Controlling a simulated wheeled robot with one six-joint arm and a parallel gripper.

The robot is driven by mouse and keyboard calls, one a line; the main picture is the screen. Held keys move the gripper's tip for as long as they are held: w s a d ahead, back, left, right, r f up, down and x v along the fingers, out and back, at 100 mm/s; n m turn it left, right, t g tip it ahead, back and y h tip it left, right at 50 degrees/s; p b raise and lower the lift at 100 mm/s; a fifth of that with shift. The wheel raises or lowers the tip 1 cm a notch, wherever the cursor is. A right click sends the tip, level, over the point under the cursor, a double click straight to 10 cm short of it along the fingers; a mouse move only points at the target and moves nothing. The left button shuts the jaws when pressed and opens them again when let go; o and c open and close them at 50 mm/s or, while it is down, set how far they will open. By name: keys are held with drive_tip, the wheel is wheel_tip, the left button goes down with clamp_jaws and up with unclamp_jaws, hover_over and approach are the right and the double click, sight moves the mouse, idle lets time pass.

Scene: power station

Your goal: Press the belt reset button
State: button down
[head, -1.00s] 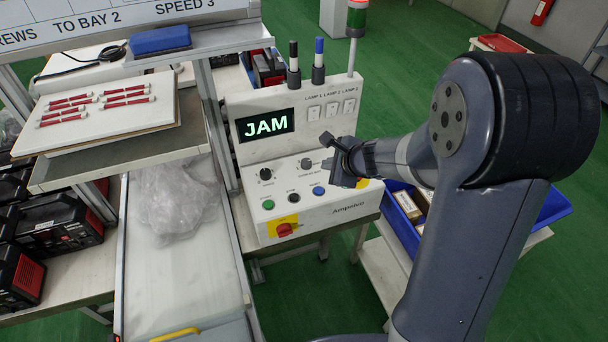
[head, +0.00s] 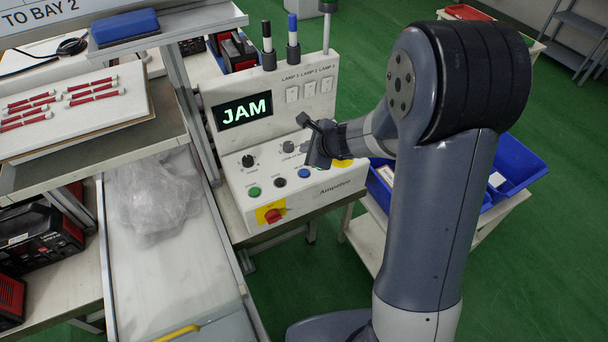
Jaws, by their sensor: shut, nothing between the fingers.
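The white control box (head: 335,190) stands on a bench with its screen (head: 243,110) reading JAM. Its sloped front has a green button (head: 254,192), a black button (head: 279,182), a blue button (head: 304,173), a black knob (head: 249,161), a grey knob (head: 288,146) and a red knob on a yellow plate (head: 273,215). The small labels are too blurred to tell which is belt reset. My gripper (head: 316,143) is shut and empty, in front of the panel's right part, just above the blue button in the picture. It hides part of the panel; contact cannot be told.
A conveyor (head: 170,265) with a crumpled clear plastic bag (head: 152,205) on it runs left of the box. A shelf (head: 80,165) holds a board with red-and-white pieces. Blue bins (head: 518,165) stand on a cart at right, behind my arm. Three white lamp switches sit above.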

sight(307, 175)
wheel_tip(307, 175, down, 7)
drive_tip(key=b, duration=0.5)
drive_tip(key=shift+r, duration=0.2)
drive_tip(key=shift+f+b, duration=0.1)
drive_tip(key=shift+b, duration=0.2)
idle(1.3)
drive_tip(key=shift+f+b, duration=0.3)
drive_tip(key=shift+b, duration=0.1)
drive_tip(key=shift+f+b, duration=0.4)
drive_tip(key=shift+b, duration=0.1)
idle(0.6)
drive_tip(key=shift+r+p, duration=0.7)
drive_tip(key=shift+r, duration=0.1)
wheel_tip(307, 175, up, 5)
drive_tip(key=p, duration=0.4)
drive_tip(key=shift+r, duration=0.1)
